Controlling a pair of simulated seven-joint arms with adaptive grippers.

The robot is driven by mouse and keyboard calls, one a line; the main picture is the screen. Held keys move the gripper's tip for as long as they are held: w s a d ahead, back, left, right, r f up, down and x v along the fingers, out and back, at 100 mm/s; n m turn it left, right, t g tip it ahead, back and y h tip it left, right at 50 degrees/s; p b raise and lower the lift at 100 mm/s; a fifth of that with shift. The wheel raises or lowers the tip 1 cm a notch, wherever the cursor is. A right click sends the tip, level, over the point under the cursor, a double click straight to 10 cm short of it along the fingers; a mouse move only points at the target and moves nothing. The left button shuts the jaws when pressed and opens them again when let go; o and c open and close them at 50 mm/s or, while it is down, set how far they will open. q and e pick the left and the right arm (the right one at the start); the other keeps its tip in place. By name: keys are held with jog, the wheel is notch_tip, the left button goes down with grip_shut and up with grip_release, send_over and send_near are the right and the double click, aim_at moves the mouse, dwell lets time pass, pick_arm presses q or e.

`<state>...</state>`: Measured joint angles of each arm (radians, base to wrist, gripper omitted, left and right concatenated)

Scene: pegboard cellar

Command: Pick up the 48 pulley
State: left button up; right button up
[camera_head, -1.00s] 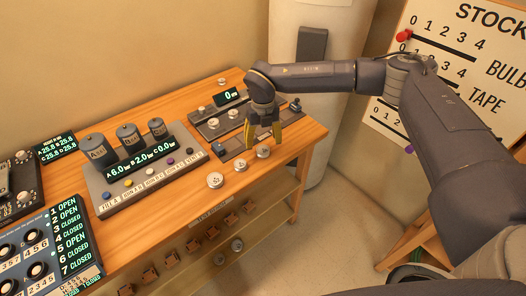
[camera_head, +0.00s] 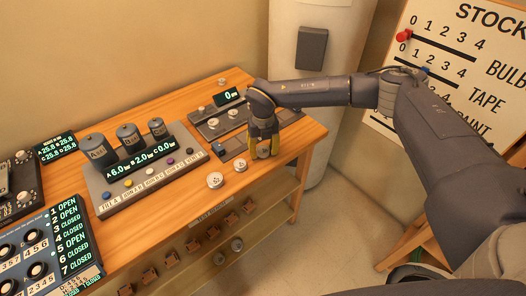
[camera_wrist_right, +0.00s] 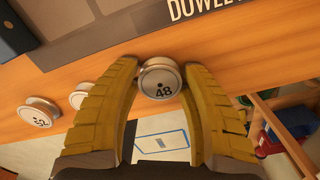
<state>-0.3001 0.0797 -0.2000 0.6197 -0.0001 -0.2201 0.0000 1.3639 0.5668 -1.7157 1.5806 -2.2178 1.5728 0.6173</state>
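The 48 pulley (camera_wrist_right: 161,79) is a small silver-grey disc with a dark "48" on its face, near the front right edge of the wooden bench. I see no clear grip. My left gripper is not in view.
A pulley marked 52 (camera_wrist_right: 39,112) and another pulley (camera_wrist_right: 86,95) stand to the left on the bench. A panel with dark canisters (camera_head: 150,168) stands further left. A grey board (camera_head: 222,122) lies behind my right gripper. The bench edge is close in front.

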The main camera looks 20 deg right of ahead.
grip_shut()
